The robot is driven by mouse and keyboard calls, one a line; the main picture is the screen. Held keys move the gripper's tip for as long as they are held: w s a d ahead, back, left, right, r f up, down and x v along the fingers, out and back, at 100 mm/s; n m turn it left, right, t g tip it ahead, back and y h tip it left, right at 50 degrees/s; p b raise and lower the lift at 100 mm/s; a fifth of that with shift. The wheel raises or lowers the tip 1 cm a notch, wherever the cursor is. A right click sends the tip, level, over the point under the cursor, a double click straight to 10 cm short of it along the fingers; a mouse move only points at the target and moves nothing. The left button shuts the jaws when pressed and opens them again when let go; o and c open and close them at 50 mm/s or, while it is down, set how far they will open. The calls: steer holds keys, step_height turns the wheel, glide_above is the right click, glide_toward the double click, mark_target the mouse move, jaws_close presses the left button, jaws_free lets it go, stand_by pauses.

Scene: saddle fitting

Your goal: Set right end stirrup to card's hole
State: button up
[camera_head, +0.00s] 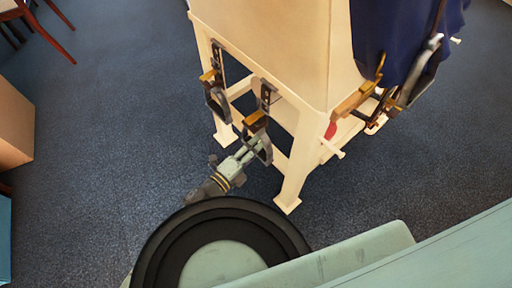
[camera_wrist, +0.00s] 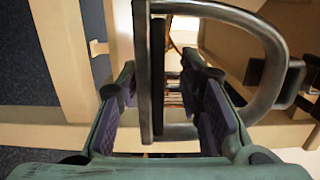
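A dark metal stirrup (camera_head: 265,152) hangs below a brown block on the near face of a pale stand. A dark upright plate with light spots (camera_head: 266,95) is above it; I cannot tell whether this is the card or where its hole is. My gripper (camera_head: 246,152) is at this stirrup, reaching in from the lower left. In the wrist view, the stirrup's loop (camera_wrist: 272,40) stands large in front, and its straight bar (camera_wrist: 143,70) runs between my spread fingers (camera_wrist: 165,105). The fingers look open, with gaps to the bar.
Another stirrup (camera_head: 216,101) hangs at the stand's left corner. A third stirrup (camera_head: 424,76) is at the right beside a blue cloth (camera_head: 392,35). The pale stand's legs (camera_head: 292,180) and lower rails are close to my arm. Open blue carpet (camera_head: 110,120) lies left.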

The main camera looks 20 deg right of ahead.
steer(key=shift+o, duration=0.2)
steer(key=v, duration=1.2)
stand_by(0.7)
